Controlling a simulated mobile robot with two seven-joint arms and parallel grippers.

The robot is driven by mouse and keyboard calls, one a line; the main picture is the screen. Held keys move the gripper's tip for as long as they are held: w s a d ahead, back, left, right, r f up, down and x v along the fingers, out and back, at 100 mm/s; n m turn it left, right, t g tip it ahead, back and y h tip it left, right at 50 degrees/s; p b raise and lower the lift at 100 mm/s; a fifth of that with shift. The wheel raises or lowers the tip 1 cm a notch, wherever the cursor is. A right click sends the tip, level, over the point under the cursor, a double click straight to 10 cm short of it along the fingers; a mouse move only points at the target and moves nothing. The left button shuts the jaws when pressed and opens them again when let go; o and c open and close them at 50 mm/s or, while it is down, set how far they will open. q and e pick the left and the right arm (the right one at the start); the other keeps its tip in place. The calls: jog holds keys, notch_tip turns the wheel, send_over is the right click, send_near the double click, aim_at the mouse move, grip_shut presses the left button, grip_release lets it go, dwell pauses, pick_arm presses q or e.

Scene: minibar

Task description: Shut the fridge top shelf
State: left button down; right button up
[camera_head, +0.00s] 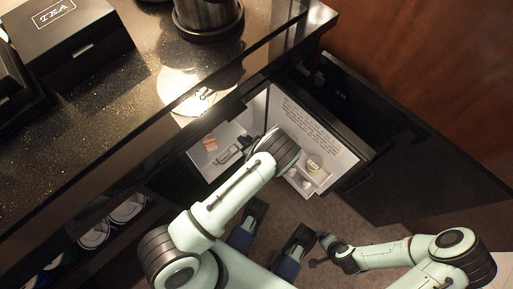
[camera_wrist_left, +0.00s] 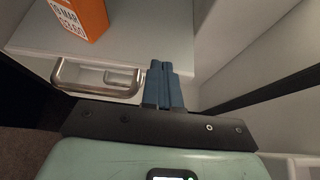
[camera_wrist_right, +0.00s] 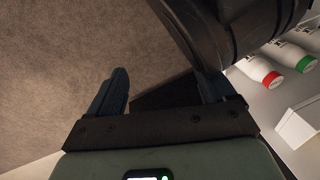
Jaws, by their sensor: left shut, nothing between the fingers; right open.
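The fridge top shelf (camera_head: 228,138) is a pale shelf inside the open fridge below the counter. It also fills the upper part of the left wrist view (camera_wrist_left: 135,47). A metal handle (camera_wrist_left: 88,75) is at its front. My left gripper (camera_wrist_left: 163,67) is shut and empty, with its blue fingertips by the shelf front, right of the handle. Whether they touch it I cannot tell. In the head view my left wrist hides these fingers. My right gripper (camera_wrist_right: 163,82) is open and empty above the carpet.
An orange carton (camera_wrist_left: 80,15) stands on the shelf. The open fridge door (camera_head: 310,125) lies to the right, with small items in its rack. The dark counter (camera_head: 140,110) overhangs the fridge.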

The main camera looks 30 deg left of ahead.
pick_arm(q)
jog(key=p+v, duration=0.2)
jog(key=v, duration=0.8)
pick_arm(e)
jog(key=shift+w+a+r, duration=0.75)
jog(key=shift+a+r, duration=0.15)
jog(key=shift+r, duration=1.2)
pick_arm(q)
jog(key=a+f, duration=0.2)
jog(key=a+f+h+b, duration=0.1)
jog(key=a+f, duration=0.1)
jog(key=a, duration=0.1)
jog(key=a+f+h+b, duration=0.1)
jog(key=a+f, duration=0.1)
jog(key=a, duration=0.1)
jog(key=shift+s+a+g, duration=0.25)
jog(key=shift+s+g, duration=0.15)
jog(key=shift+w+a+f, duration=0.15)
jog(key=shift+a+f, duration=0.15)
jog(key=shift+a, duration=0.15)
pick_arm(e)
jog(key=f, duration=0.1)
jog(key=d+f, duration=0.1)
jog(key=f, duration=0.2)
jog(key=shift+d, duration=0.35)
